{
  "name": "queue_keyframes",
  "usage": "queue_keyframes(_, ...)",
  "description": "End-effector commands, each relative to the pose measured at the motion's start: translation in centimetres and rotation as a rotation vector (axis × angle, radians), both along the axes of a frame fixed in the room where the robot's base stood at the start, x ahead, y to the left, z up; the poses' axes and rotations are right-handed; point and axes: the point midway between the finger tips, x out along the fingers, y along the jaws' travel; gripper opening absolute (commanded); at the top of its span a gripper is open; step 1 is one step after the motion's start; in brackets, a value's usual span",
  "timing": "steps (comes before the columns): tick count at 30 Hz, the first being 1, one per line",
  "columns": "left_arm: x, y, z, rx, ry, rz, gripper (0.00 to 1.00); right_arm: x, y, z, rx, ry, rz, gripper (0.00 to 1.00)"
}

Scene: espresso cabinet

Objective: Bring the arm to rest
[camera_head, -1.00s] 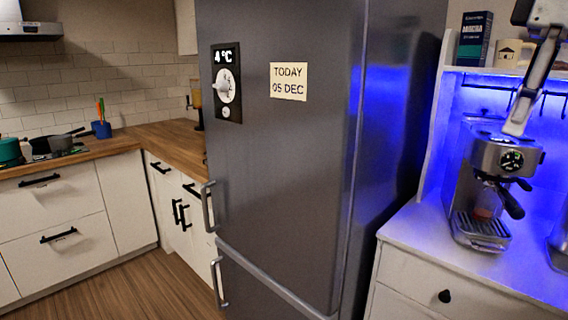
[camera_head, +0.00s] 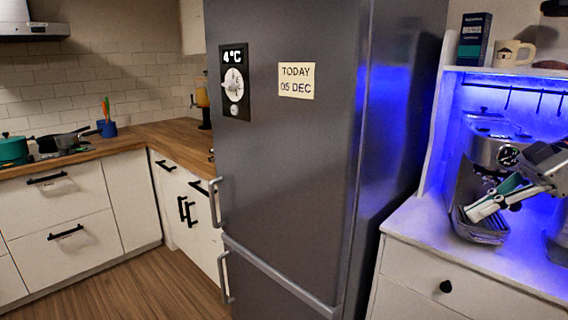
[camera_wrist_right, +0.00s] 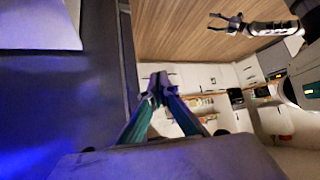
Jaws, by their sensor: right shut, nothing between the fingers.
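My right gripper (camera_head: 472,213) comes in from the right edge of the head view. It is in front of the lower part of the espresso machine (camera_head: 494,150) and hides part of it, with fingers pointing left. In the wrist view my right gripper's two fingers (camera_wrist_right: 158,88) meet at the tips, with nothing between them. My left gripper (camera_wrist_right: 226,22) shows in the upper part of the wrist view, above the wooden floor. Its fingers are spread and empty. The left arm is out of the head view.
The tall grey fridge (camera_head: 290,150) stands left of the white espresso cabinet (camera_head: 410,275). A shelf above the machine holds a dark box (camera_head: 474,38) and a mug (camera_head: 513,54). A metal container (camera_head: 558,245) is at the right edge. The wooden floor (camera_head: 125,285) at left is clear.

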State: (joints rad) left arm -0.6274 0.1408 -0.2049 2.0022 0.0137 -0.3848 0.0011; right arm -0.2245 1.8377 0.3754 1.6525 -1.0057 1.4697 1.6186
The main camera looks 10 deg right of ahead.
Motion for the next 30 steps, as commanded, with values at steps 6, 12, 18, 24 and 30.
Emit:
queue_keyframes(6,-0.9,0.0,-0.7,-0.004,0.02,0.002,0.64,1.4,-0.3,-9.3,0.233,-0.24,-0.029,0.0)
queue_keyframes(12,-1.5,0.0,-1.3,-0.005,0.035,0.002,0.64,1.7,0.0,-17.6,0.352,-0.439,-0.176,0.0)
queue_keyframes(18,-1.3,-0.2,-1.1,-0.011,0.031,0.003,0.64,0.5,1.0,-26.3,0.37,-0.564,-0.395,0.0)
queue_keyframes(24,-1.3,-0.2,-1.0,-0.015,0.029,0.004,0.64,-2.4,3.7,-35.5,0.301,-0.581,-0.626,0.0)
queue_keyframes(30,-1.4,-0.3,-1.1,-0.02,0.032,0.003,0.64,-7.1,9.0,-44.1,0.179,-0.482,-0.802,0.0)
